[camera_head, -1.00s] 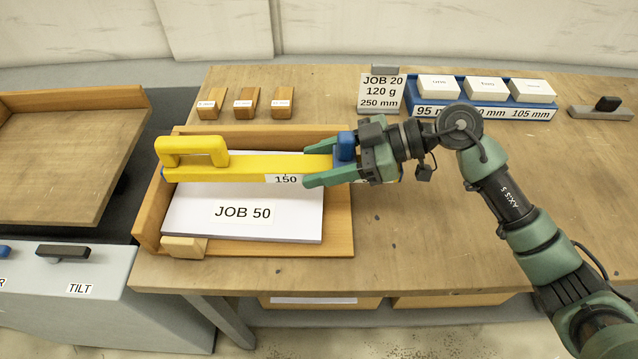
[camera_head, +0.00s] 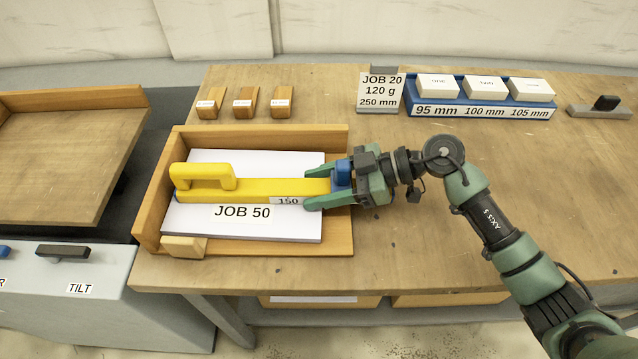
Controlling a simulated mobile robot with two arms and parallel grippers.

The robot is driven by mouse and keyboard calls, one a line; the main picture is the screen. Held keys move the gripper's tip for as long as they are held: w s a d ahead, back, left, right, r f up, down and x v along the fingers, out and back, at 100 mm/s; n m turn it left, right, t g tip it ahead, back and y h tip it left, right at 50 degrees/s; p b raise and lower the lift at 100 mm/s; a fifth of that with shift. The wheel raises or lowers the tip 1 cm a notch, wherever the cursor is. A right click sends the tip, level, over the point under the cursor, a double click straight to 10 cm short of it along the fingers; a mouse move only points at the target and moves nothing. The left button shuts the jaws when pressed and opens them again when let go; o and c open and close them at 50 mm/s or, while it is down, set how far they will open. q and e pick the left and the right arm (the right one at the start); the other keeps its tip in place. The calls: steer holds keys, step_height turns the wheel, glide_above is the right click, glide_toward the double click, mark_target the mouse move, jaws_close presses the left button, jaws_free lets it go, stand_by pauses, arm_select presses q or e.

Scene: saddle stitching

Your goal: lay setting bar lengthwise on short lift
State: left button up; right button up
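The setting bar is a yellow bar (camera_head: 262,189) with a looped handle at its left end and a blue knob (camera_head: 342,173) at its right end. It lies lengthwise, left to right, along the short lift, a white paper stack (camera_head: 190,222) marked JOB 50, and appears to rest on it. My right gripper (camera_head: 314,188) is at the bar's right end. Its fingers point left, one on each side of the bar, and look spread open, with the knob close to the palm. The bar's right tip is partly hidden. My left gripper is out of view.
A wooden tray (camera_head: 343,222) with raised back and left walls surrounds the stack; a small wood block (camera_head: 184,247) sits at its front left. Several wooden blocks stand behind. A JOB 20 sign (camera_head: 381,92) and blue rack (camera_head: 478,104) are farther right.

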steer(key=shift+o, duration=1.4)
steer(key=shift+r, duration=0.15)
steer(key=b+v, duration=0.1)
steer(key=v, duration=1.1)
steer(key=shift+b, duration=0.4)
